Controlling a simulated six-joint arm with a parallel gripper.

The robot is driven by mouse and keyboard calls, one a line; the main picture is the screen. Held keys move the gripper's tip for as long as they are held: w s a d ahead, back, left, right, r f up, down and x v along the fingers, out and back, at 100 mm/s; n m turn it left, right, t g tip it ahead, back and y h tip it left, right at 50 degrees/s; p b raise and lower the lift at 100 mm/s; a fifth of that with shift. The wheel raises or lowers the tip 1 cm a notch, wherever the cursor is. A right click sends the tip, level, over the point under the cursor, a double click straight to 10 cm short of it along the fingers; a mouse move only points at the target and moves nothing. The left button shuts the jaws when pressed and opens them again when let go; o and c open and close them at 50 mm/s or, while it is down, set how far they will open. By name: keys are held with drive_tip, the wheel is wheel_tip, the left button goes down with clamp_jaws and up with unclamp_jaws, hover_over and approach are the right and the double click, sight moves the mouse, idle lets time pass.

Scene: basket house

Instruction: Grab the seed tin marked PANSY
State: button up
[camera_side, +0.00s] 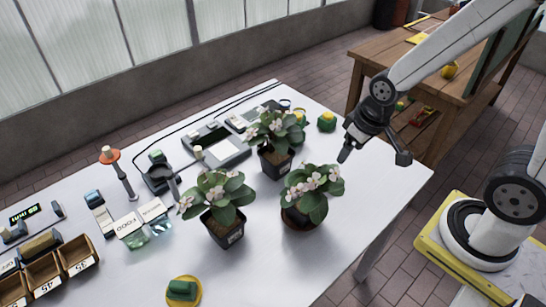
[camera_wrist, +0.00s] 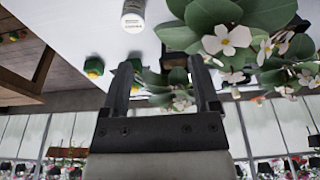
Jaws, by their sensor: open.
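No label reading PANSY can be made out in either view. A white round container (camera_wrist: 133,16) with small dark print stands on the table at the top of the wrist view; its print is too small to read. I cannot pick it out in the side view. My gripper (camera_side: 373,156) is open and empty above the right part of the table, to the right of the potted plants. In the wrist view my gripper (camera_wrist: 160,72) has its two fingers spread, with leaves and white flowers beyond and to the right of them.
Three potted flowering plants (camera_side: 277,142), (camera_side: 226,206), (camera_side: 312,193) stand on the white table (camera_side: 375,185). A yellow-green block (camera_side: 327,122) sits near the far edge; a similar block shows in the wrist view (camera_wrist: 94,67). Scales, packets and wooden bins (camera_side: 45,272) fill the left. The right front is clear.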

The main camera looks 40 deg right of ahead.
drive_tip(key=o, duration=0.3)
drive_tip(key=m+g+y, duration=0.5)
drive_tip(key=m+y, duration=0.1)
drive_tip(key=m, duration=0.5)
hover_over(330, 177)
drive_tip(key=s+d, duration=0.2)
drive_tip(key=s, duration=0.2)
wheel_tip(330, 177, down, 10)
drive_tip(key=r, duration=0.1)
drive_tip(key=w+d+f+m+t+y, duration=0.1)
drive_tip(key=d+f+m+y, duration=0.1)
drive_tip(key=m, duration=0.1)
drive_tip(key=w+d+f+m+t+y, duration=0.1)
drive_tip(key=d+f+m+t+y, duration=0.1)
drive_tip(key=f+m, duration=0.1)
drive_tip(key=d+f+m+t+y, duration=0.2)
drive_tip(key=f+m, duration=0.1)
drive_tip(key=shift+w+d+f+y, duration=0.1)
drive_tip(key=shift+w+y, duration=0.2)
drive_tip(key=shift+w, duration=0.1)
drive_tip(key=shift+w+d+f+m+t, duration=0.15)
drive_tip(key=shift+d+f+m+t, duration=0.25)
drive_tip(key=shift+m+t, duration=0.15)
drive_tip(key=shift+x, duration=1.3)
